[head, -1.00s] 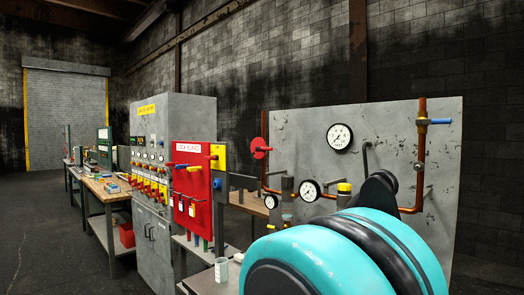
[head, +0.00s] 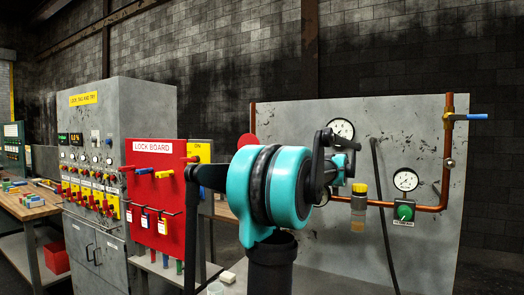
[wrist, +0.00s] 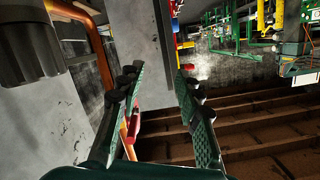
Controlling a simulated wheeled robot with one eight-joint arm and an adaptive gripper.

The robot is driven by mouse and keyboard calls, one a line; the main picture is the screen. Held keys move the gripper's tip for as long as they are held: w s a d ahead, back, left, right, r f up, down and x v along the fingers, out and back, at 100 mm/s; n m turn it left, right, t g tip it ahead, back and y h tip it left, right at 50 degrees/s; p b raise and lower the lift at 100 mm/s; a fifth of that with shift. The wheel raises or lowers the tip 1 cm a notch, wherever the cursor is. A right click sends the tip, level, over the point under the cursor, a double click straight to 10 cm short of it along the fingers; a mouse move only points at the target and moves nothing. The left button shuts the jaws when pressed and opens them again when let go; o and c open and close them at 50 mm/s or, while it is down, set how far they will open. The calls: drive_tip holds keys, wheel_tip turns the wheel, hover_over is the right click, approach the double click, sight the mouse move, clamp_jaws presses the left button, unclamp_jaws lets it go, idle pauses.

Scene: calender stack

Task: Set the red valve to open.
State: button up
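The red round valve handle (head: 246,142) is at the left edge of the grey pipe panel (head: 285,125) in the head view. My teal arm covers much of it, so its setting cannot be read. My gripper (head: 347,143) is to the right of it, in front of the panel near the upper gauge. In the wrist view my gripper (wrist: 160,82) is open, with its two green-padded fingers apart and nothing held. A red part (wrist: 135,128) shows beside the left finger; I cannot tell whether it is the valve or touches the finger.
A blue-handled valve (head: 472,117) is on the copper pipe at right. The red lock board (head: 155,200) and grey cabinet (head: 135,110) stand at left.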

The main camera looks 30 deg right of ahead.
drive_tip(key=s+d+r+n+t, duration=0.1)
drive_tip(key=s+d+r+t, duration=0.3)
drive_tip(key=d+r, duration=0.6)
drive_tip(key=shift+g, duration=0.4)
drive_tip(key=x, duration=1.6)
drive_tip(key=shift+w+a+f, duration=0.15)
drive_tip(key=shift+w+a, duration=0.05)
drive_tip(key=shift+a, duration=0.15)
drive_tip(key=shift+c, duration=0.6)
clamp_jaws()
